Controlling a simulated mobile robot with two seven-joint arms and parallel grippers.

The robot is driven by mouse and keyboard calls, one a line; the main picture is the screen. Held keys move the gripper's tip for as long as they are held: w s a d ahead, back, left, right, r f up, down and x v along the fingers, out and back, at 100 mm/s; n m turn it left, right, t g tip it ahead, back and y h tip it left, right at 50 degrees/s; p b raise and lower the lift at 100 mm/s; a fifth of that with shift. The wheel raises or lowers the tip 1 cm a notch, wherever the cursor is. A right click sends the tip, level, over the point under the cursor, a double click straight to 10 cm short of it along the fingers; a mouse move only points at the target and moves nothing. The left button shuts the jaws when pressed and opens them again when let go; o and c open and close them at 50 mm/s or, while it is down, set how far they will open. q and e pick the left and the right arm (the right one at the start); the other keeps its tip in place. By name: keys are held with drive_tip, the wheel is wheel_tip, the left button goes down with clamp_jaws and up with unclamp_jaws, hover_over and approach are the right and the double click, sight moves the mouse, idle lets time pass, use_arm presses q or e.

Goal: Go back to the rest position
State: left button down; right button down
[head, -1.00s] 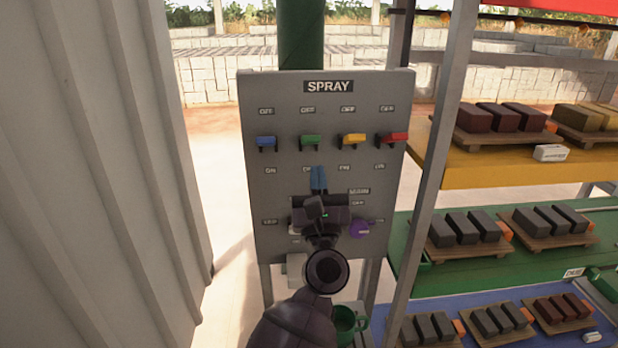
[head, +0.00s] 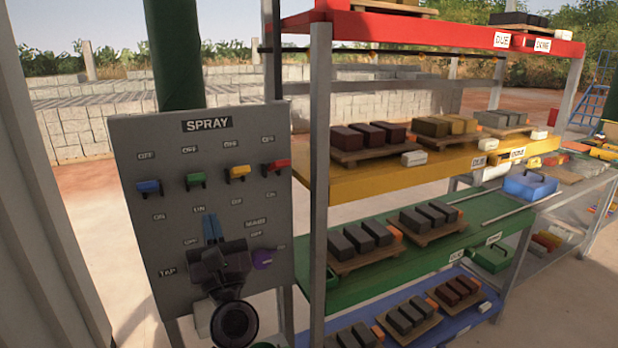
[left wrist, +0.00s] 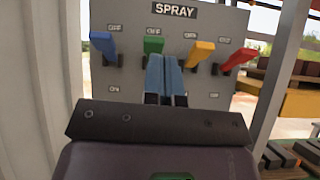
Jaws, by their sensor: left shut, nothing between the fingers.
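My left gripper (head: 211,228) is in front of the grey spray panel (head: 135,228), below its row of levers. Its blue fingers are shut with nothing between them; they show in the left wrist view (left wrist: 164,80) just below the green lever (left wrist: 153,46). Whether the fingertips touch the panel I cannot tell. The blue lever (head: 148,187), yellow lever (head: 238,171) and red lever (head: 277,165) stand in the same row, all near their OFF labels. A purple knob (head: 263,257) is at the lower right of the panel. My right gripper does not show.
A rack stands right of the panel, with a yellow shelf (head: 350,182), a green shelf (head: 345,296) and a grey post (head: 319,190). Several blocks lie on wooden boards there. A corrugated wall (head: 40,230) is close on the left.

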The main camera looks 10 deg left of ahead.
use_arm(q)
drive_tip(key=w+d+f+m+t+h, duration=0.1)
drive_tip(key=d+m+t+h, duration=0.15)
drive_tip(key=m+h, duration=0.55)
drive_tip(key=w+d+m+t+h, duration=0.1)
drive_tip(key=d+m+h, duration=0.2)
drive_tip(key=m, duration=0.9)
drive_tip(key=s+a+f+m+g+h, duration=0.25)
drive_tip(key=f+m+g+h, duration=0.3)
drive_tip(key=f+m, duration=1.1)
drive_tip(key=s+a+f+m+g+y, duration=0.1)
drive_tip(key=s+a+f+m+g, duration=0.2)
drive_tip(key=s+f, duration=0.8)
drive_tip(key=s+a+f+m+g+y, duration=0.2)
drive_tip(key=s+a+f+g, duration=0.3)
drive_tip(key=s+f, duration=0.6)
drive_tip(key=shift+s+a+f+m, duration=0.25)
drive_tip(key=shift+s+a+m, duration=0.15)
drive_tip(key=shift+a+m, duration=0.1)
drive_tip(key=shift+y, duration=0.25)
